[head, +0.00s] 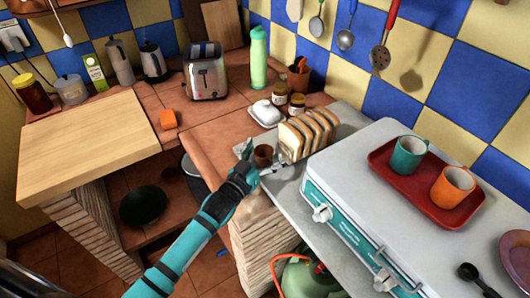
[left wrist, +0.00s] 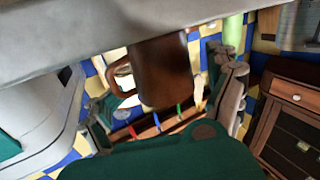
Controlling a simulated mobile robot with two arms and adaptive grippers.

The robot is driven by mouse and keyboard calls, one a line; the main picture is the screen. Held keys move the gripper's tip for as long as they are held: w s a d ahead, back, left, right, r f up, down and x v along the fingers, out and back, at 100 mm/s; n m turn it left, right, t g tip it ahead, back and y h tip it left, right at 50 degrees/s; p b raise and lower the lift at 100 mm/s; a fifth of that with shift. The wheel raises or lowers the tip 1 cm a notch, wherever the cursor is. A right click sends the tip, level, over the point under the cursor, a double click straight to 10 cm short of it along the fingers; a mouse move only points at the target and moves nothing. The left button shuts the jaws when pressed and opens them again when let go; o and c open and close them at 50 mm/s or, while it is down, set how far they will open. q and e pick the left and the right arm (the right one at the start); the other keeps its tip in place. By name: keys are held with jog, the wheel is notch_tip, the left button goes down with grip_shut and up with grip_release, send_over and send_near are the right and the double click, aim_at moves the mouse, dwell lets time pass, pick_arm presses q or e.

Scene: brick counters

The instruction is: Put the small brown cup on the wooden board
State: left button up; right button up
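The small brown cup (head: 263,154) stands at the left end of the grey counter, just left of the sliced bread. My left gripper (head: 262,164) is at the cup, with its spread fingers on either side. In the left wrist view the cup (left wrist: 163,72) appears upside down against the grey surface, its handle to the left. Gaps show between it and my left gripper's fingers (left wrist: 170,100), so the gripper looks open around it. The light wooden board (head: 85,140) lies on the left counter, bare on top. My right gripper is not in view.
The sliced bread (head: 308,134) is close to my gripper's right side. A white butter dish (head: 266,112) and jars stand behind. A red tray (head: 425,194) with two mugs is at right.

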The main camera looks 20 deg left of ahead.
pick_arm(q)
jog(key=shift+r, duration=0.15)
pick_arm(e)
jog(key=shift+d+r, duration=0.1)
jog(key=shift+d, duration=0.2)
